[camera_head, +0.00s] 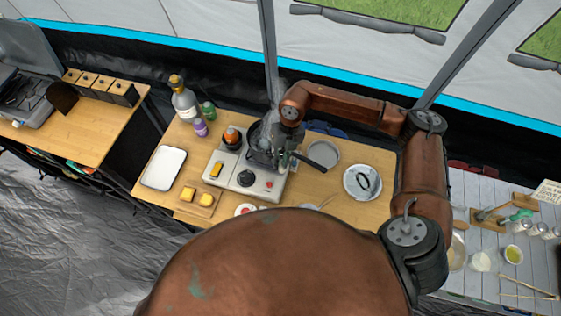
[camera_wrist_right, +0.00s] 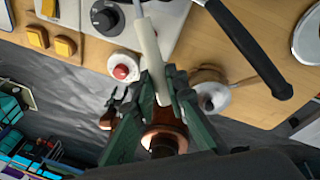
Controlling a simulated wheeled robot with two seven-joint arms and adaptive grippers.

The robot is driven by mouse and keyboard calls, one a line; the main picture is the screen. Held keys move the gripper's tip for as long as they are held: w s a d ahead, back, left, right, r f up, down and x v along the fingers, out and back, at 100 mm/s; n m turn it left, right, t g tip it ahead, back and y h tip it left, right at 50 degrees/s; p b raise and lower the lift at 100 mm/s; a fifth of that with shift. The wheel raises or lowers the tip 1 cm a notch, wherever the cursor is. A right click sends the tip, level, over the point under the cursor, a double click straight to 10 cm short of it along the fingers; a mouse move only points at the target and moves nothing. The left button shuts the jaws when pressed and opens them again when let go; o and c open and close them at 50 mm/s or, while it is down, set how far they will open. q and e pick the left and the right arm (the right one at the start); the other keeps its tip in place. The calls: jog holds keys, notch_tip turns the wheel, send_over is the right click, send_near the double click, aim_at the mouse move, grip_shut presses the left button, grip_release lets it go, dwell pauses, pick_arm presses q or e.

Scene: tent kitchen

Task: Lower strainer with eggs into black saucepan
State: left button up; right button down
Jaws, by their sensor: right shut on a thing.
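The black saucepan (camera_head: 257,160) sits on the two-burner stove at the middle of the table, its black handle pointing to the lower right. In the right wrist view only its long black handle (camera_wrist_right: 245,45) shows. My right gripper (camera_head: 281,158) is at the saucepan's right side, partly covering it. In the right wrist view, my right gripper (camera_wrist_right: 163,92) is shut on a cream handle (camera_wrist_right: 150,48), which I take to be the strainer's. The strainer's basket and the eggs are hidden or too small to make out. My left gripper is not in view.
The stove (camera_head: 228,180) also carries an orange-topped item (camera_head: 232,137) on its left burner. Around it are a white tray (camera_head: 163,167), a bottle (camera_head: 184,103), a board with yellow pieces (camera_head: 199,199), a grey plate (camera_head: 323,153) and a white plate (camera_head: 351,190).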

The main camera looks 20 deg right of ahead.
jog(key=c, duration=1.8)
grip_release()
jog(key=shift+c, duration=0.2)
jog(key=shift+f, duration=0.1)
jog(key=v, duration=1.2)
